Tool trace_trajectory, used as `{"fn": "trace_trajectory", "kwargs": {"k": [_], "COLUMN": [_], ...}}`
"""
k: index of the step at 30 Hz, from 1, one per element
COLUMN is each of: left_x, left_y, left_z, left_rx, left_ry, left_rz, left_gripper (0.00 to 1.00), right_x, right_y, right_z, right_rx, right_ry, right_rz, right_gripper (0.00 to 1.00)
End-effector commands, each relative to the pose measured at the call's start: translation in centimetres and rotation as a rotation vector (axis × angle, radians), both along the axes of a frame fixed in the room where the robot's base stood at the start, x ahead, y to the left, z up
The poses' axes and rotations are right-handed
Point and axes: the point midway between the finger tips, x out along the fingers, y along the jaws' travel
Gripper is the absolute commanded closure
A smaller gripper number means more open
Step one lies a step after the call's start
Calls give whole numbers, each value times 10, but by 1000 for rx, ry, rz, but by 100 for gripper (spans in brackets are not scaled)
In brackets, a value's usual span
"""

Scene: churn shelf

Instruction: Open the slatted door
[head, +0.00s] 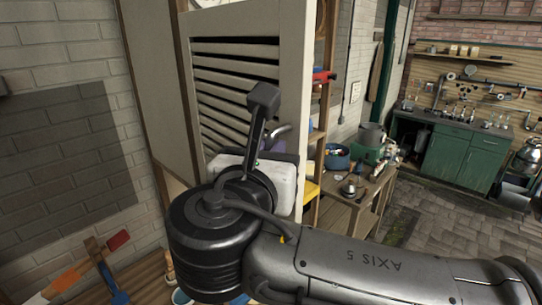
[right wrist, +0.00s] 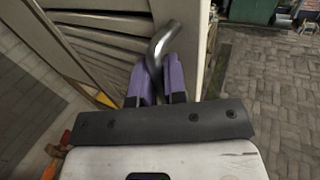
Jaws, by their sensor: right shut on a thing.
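The slatted door (head: 240,45) is a pale, upright panel with dark gaps between its slats. It also shows in the right wrist view (right wrist: 197,30). A curved metal handle (right wrist: 165,38) is on its right-hand part; in the head view, a bit of the handle (head: 281,131) shows beside my wrist. My right gripper (right wrist: 157,82) has its purple fingers closed around the lower part of the handle. In the head view, my right arm and wrist hide the door's lower part and most of the fingers. My left gripper is out of view.
A brick wall (head: 45,45) is at the left. Shelves with a red item (head: 324,76) are just right of the door. A wooden workbench (head: 363,195) with pots stands beyond them, and a green cabinet (head: 455,153) farther back. Paved floor (right wrist: 270,95) is open at the right.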

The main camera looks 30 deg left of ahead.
Motion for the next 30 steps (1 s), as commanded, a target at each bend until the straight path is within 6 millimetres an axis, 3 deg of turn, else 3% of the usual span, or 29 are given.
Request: {"fn": "trace_trajectory", "kwargs": {"k": [12,13,20,30], "left_x": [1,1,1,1], "left_y": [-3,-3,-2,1], "left_z": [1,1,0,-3], "left_rx": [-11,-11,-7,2], "left_ry": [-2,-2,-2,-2], "left_rz": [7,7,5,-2], "left_gripper": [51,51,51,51], "right_x": [-1,-1,-1,-6], "right_y": [1,1,1,0], "right_z": [1,1,0,-1], "right_rx": [-5,-5,-3,-2], "right_ry": [-2,-2,-2,-1], "right_rz": [2,2,2,4], "right_gripper": [100,86,64,64]}}
